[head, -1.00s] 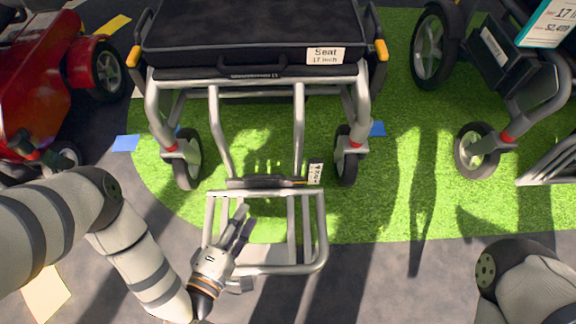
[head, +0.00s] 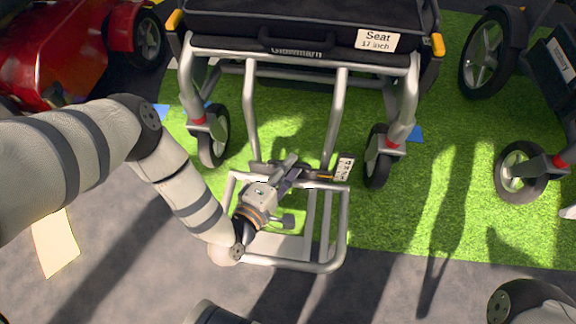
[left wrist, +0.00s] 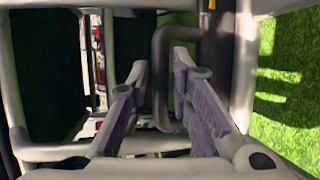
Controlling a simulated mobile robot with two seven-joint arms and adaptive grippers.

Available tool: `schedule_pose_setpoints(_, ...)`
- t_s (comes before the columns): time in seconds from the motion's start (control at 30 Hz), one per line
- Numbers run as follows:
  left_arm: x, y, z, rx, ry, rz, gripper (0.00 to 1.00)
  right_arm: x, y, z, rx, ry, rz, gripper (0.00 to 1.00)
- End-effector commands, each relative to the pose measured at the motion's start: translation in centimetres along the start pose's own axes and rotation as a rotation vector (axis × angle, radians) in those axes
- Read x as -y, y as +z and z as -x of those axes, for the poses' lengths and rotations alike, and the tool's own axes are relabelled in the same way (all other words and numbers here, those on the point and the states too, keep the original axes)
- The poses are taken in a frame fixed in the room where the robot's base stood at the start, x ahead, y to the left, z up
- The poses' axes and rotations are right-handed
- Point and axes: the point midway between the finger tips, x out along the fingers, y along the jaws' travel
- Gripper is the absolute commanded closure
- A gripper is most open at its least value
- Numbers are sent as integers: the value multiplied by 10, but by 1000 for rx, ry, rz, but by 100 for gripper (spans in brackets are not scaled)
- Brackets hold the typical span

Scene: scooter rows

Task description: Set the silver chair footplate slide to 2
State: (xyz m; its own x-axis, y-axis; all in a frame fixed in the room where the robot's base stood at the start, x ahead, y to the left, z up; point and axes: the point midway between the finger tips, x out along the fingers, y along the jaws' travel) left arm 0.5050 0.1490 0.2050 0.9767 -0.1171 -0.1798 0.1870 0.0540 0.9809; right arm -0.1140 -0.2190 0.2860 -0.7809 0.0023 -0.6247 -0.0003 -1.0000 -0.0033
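The silver chair (head: 338,110) stands in the middle of the head view, with a "Seat 17 inch" label. Its tubular footplate frame (head: 343,225) juts towards me below it. A dark slide bar with an orange mark (head: 326,177) crosses the frame's top, beside a small white scale label (head: 345,166) whose figures are too small to read. My left gripper (head: 287,170) is at the bar, left of the mark. In the left wrist view its fingers (left wrist: 160,75) are apart, with a dark bent handle (left wrist: 161,45) showing between and beyond them. Contact cannot be told. My right gripper is out of view.
A red scooter (head: 70,55) stands at the left and another wheeled chair (head: 515,165) at the right. Green turf (head: 430,215) lies under the silver chair. Grey floor (head: 120,260) is open in front. A pale sheet (head: 55,243) lies at the left.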

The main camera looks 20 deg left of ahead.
Motion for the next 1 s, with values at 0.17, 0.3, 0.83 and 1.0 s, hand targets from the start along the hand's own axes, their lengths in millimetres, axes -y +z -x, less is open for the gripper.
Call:
schedule_pose_setpoints(0.17,0,0,0,0,0,0,100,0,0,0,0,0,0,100)
schedule_pose_setpoints(0.3,-2,0,1,0,0,1,100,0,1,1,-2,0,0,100)
schedule_pose_setpoints(0.83,-25,2,5,1,3,2,72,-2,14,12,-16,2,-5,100)
schedule_pose_setpoints(1.0,-25,2,5,0,1,1,67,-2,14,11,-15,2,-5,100)
